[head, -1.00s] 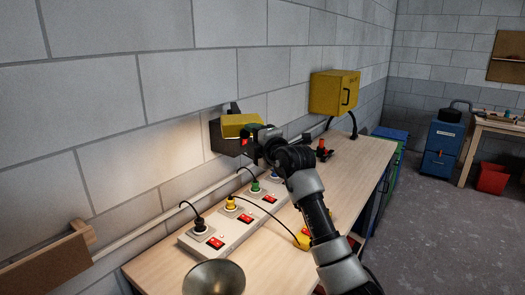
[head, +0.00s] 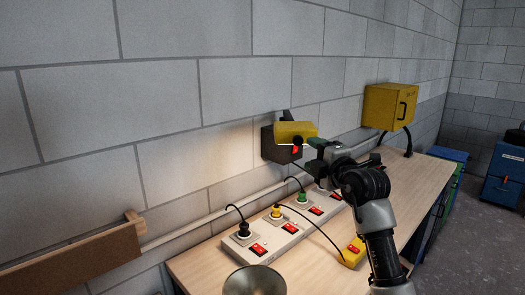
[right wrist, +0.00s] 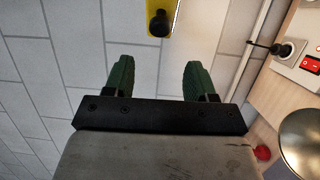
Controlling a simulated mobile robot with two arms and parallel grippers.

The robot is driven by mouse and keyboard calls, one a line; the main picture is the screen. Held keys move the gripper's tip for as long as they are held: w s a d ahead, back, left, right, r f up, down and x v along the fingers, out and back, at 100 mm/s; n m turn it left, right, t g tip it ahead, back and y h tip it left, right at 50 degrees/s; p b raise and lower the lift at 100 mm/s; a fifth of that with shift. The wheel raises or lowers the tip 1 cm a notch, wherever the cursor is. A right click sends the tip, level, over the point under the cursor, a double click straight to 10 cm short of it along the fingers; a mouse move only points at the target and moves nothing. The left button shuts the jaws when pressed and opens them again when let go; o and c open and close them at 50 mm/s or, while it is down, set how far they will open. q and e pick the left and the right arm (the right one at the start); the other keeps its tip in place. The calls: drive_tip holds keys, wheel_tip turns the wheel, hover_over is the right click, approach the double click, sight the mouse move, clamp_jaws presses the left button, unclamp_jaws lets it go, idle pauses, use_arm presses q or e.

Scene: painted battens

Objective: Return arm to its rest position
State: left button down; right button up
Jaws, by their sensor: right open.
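My right arm comes in from the lower right of the head view. Its gripper (head: 320,156) is open and empty, just right of and below a yellow cover (head: 295,131) on a dark wall box (head: 279,151). In the right wrist view, the two green fingers of this gripper (right wrist: 158,78) stand wide apart with nothing between them. The yellow cover (right wrist: 151,12) with a black knob (right wrist: 158,23) lies beyond the fingertips, apart from them. My left gripper is not in view.
Below the arm, a workbench (head: 205,265) carries a power strip (head: 268,243) with plugs and red switches, a yellow block (head: 353,252) on a cable and a round metal lamp shade (head: 255,281). A yellow cabinet (head: 388,106) hangs on the wall behind. Open floor lies right.

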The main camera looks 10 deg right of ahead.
drive_tip(key=s+f+m+t+h, duration=0.1)
drive_tip(key=s+f+m+t, duration=0.25)
drive_tip(key=s, duration=0.25)
drive_tip(key=s+f+m+t, duration=0.2)
drive_tip(key=s+m+t, duration=0.2)
drive_tip(key=s+m, duration=0.15)
drive_tip(key=s+d+f+m+g+h, duration=0.4)
drive_tip(key=s+f+m+h, duration=0.15)
drive_tip(key=f+m, duration=0.2)
drive_tip(key=s+d+f+m+g+h, duration=0.45)
drive_tip(key=f+m+h, duration=0.2)
drive_tip(key=f, duration=0.25)
drive_tip(key=s+a+f+n+g+y, duration=0.2)
drive_tip(key=s+a+f+g+y, duration=0.2)
drive_tip(key=s+f+g, duration=0.6)
drive_tip(key=s+a+f+n+g+y, duration=0.1)
drive_tip(key=s+a+f+g+y, duration=0.25)
drive_tip(key=s+f, duration=0.65)
drive_tip(key=s+f+b, duration=0.1)
drive_tip(key=s+f, duration=0.1)
drive_tip(key=f, duration=1.1)
drive_tip(key=s+f+b, duration=0.1)
drive_tip(key=s+f, duration=0.1)
drive_tip(key=f, duration=1.1)
drive_tip(key=s+d+f+g+b, duration=0.1)
drive_tip(key=s+d+f+g, duration=0.1)
drive_tip(key=s+f, duration=1.3)
drive_tip(key=shift+s+f+n, duration=0.4)
drive_tip(key=shift+f, duration=0.1)
